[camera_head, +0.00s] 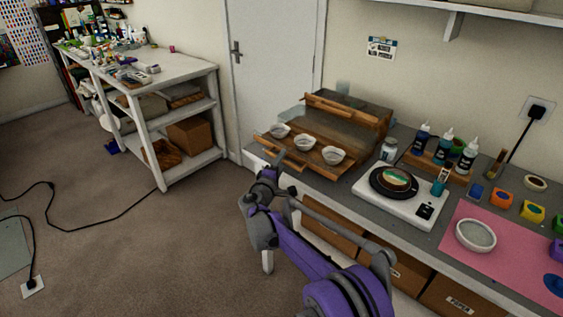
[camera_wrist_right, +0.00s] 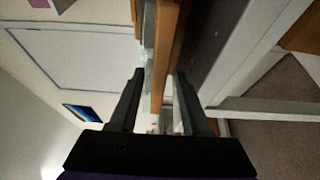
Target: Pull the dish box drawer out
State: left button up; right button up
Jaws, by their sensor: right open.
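The dish box (camera_head: 352,107) stands on the workbench against the wall. Its lower wooden drawer (camera_head: 318,148) sticks out toward the room and carries three pale dishes, a left one (camera_head: 279,131), a middle one (camera_head: 303,143) and a right one (camera_head: 333,155). My right gripper (camera_head: 287,165) is at the drawer's front edge. In the right wrist view my right gripper (camera_wrist_right: 159,88) is open, with a wooden edge (camera_wrist_right: 166,55) lying between its fingers. I cannot tell whether either finger touches the wood. My left gripper is not in view.
Right of the box stand a white turntable unit (camera_head: 405,200), a wooden rack of bottles (camera_head: 440,160) and a pink mat (camera_head: 500,250). A white shelf table (camera_head: 190,72) stands at the left. The floor between is mostly clear, with a black cable (camera_head: 90,228).

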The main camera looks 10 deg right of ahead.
jog(key=v, duration=1)
jog(key=shift+s+a, duration=0.15)
jog(key=shift+s, duration=0.2)
jog(key=s+d+r+m+g+y+p, duration=0.1)
jog(key=s+d+m+g+p, duration=0.2)
jog(key=s+d, duration=0.55)
jog(key=s+d+r+m+g+y+p, duration=0.1)
jog(key=s+d+m+g, duration=0.35)
jog(key=s, duration=0.65)
jog(key=s+a+f+m+g+y+p, duration=0.1)
jog(key=s+a+f+m+y+p, duration=0.1)
jog(key=s, duration=0.8)
jog(key=s+a+f+m+g+y+p, duration=0.1)
jog(key=s+y, duration=0.4)
jog(key=s, duration=0.5)
jog(key=shift+s+a+f+m+g+p, duration=0.4)
jog(key=shift+f+m+p, duration=0.15)
jog(key=shift+f+m, duration=0.2)
jog(key=shift+d, duration=0.15)
